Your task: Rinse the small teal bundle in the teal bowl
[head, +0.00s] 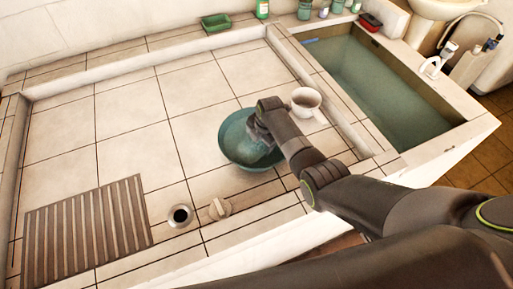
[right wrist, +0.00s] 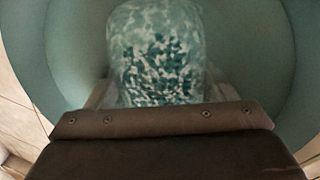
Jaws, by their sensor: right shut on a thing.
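The teal bowl (head: 230,147) stands on the tiled surface in the middle of the head view. My right gripper (head: 262,140) reaches down into it from the right. In the right wrist view the small teal bundle (right wrist: 158,55), speckled teal and white, sits in my right gripper (right wrist: 160,100), which is shut on it. The bundle is inside the bowl, whose wall (right wrist: 50,50) surrounds it. I cannot tell from these frames how deep the bundle sits. In the head view the bundle is mostly hidden by the gripper. My left gripper is not in view.
A white mug (head: 306,101) stands close to the bowl's right. A water-filled basin (head: 365,85) lies beyond it. A slatted mat (head: 85,232), a dark-holed round fitting (head: 180,216) and a beige knob-like thing (head: 220,208) are at the front. A green tray (head: 216,23) is at the back. The left tiles are clear.

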